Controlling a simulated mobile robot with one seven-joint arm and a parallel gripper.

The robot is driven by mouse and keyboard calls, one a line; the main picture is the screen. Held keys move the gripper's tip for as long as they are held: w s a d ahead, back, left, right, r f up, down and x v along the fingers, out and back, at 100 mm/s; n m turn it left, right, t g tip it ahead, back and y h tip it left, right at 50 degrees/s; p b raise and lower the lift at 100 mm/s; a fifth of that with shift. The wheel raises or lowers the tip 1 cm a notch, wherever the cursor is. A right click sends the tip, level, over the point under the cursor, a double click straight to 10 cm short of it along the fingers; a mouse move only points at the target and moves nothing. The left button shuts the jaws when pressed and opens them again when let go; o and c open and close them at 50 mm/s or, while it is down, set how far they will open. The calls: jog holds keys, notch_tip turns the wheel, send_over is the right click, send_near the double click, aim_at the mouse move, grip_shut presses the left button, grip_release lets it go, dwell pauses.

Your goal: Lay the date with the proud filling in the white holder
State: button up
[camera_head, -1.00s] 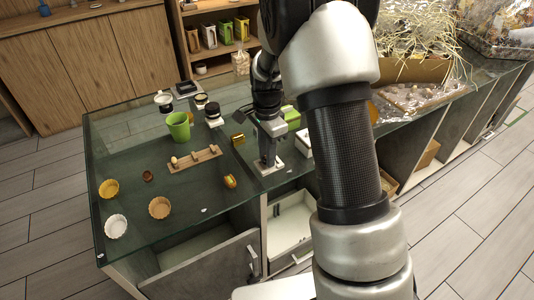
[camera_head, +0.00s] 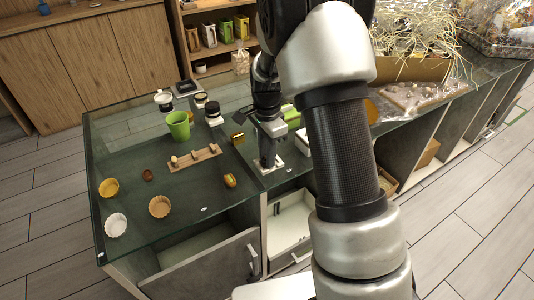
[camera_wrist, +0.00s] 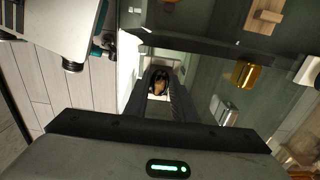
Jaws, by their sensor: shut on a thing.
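My gripper (camera_head: 268,158) points down at the glass counter over a small white square (camera_head: 278,164). In the wrist view its dark fingers (camera_wrist: 158,82) are closed around a small brown thing (camera_wrist: 159,79), probably a date; its filling is too small to judge. A white fluted cup (camera_head: 115,225), probably the white holder, stands empty at the counter's front left, well away from my gripper. A date-like piece with green, yellow and red (camera_head: 230,181) lies left of my gripper. A small dark brown piece (camera_head: 147,174) lies between the cups and the wooden rack.
A yellow cup (camera_head: 109,187) and a tan cup (camera_head: 159,206) are near the white one. A wooden rack (camera_head: 205,156) with small pieces, a green cup (camera_head: 178,125), jars (camera_head: 213,112) and a gold cube (camera_head: 238,139) stand behind. The front-left glass has free room.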

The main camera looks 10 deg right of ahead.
jog(key=o, duration=0.9)
jog(key=shift+c, duration=0.2)
notch_tip(320, 180, up, 17)
jog(key=p, duration=0.3)
jog(key=shift+r, duration=0.2)
